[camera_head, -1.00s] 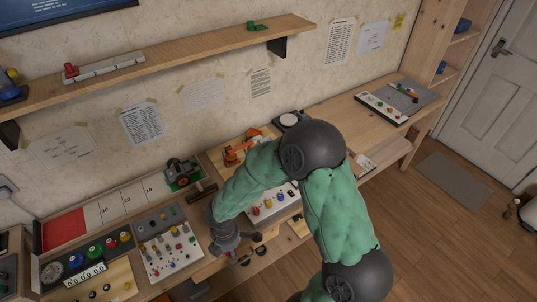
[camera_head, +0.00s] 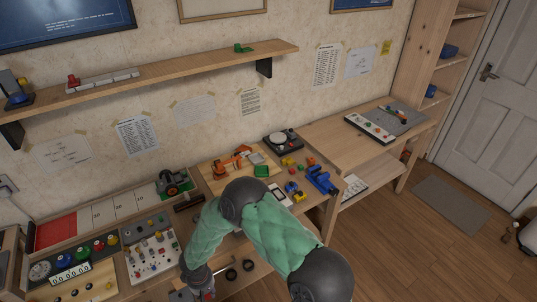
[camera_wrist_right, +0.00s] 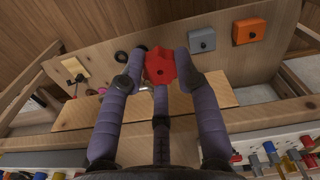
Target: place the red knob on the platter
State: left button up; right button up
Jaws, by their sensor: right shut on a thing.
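The red knob (camera_wrist_right: 159,66) is a lobed red piece with a small dark hole, held between the fingertips of my right gripper (camera_wrist_right: 160,58) in the right wrist view. In the head view my right gripper (camera_head: 204,287) is low, by the bottom edge of the picture, in front of the bench's front edge. The platter (camera_head: 280,138) appears to be the pale round disc on a dark turntable box at the back of the bench, far up and right of the gripper. It is bare. My left gripper is not in view.
A panel with several knobs and switches (camera_head: 152,250) is left of my gripper. An orange toy arm (camera_head: 228,165), small coloured blocks and a blue vise (camera_head: 321,178) lie around the turntable. A shelf (camera_head: 160,75) runs along the wall above.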

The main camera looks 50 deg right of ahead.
aim_at(277, 136)
jog(key=l+u, duration=0.45)
jog(key=k+l+u, duration=0.25)
jog(key=l+u, duration=0.2)
jog(key=k+l+u, duration=0.2)
jog(key=l+u, duration=0.25)
jog(key=k+l+u, duration=0.3)
jog(key=l+u, duration=0.2)
jog(key=k+l+u, duration=0.2)
jog(key=u, duration=0.25)
jog(key=k+u, duration=0.45)
jog(key=k+l, duration=0.1)
jog(key=k, duration=1.6)
jog(key=l+u, duration=0.05)
jog(key=l, duration=0.05)
